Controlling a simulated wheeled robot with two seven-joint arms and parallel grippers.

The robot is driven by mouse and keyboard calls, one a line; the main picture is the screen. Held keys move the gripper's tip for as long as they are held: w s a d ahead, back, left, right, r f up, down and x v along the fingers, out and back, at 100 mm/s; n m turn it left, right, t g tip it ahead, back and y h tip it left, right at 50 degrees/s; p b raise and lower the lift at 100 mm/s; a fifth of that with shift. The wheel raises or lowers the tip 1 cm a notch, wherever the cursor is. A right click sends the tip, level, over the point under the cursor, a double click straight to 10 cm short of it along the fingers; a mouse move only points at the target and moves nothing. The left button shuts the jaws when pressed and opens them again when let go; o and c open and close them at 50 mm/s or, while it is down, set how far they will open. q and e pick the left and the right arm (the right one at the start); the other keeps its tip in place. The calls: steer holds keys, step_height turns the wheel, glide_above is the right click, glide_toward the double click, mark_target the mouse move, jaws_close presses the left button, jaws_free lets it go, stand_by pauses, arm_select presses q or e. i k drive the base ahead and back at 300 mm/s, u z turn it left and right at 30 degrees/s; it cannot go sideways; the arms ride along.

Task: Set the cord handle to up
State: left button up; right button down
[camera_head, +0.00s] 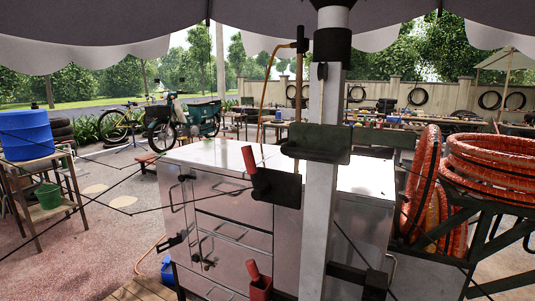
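A pale upright pole (323,200) stands right of centre, under a grey canopy (260,12). A dark green block (317,143) is fixed on it. To its left is a black box (275,188) with a red lever (249,160) pointing up and tilted slightly left. I cannot tell which of these is the cord handle. Neither of my grippers can be made out in this view.
A metal cabinet (235,205) with several handles stands behind the pole. Orange hose coils (495,160) rest on a dark rack (490,235) at right. A blue tub (27,135) stands on a shelf at left. Thin dark lines cross the view. Open paving lies at left.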

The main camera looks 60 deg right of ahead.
mark_target(329, 144)
steer(key=k, duration=1.25)
steer(key=z, duration=1.4)
steer(key=i, duration=0.5)
steer(key=z, duration=0.05)
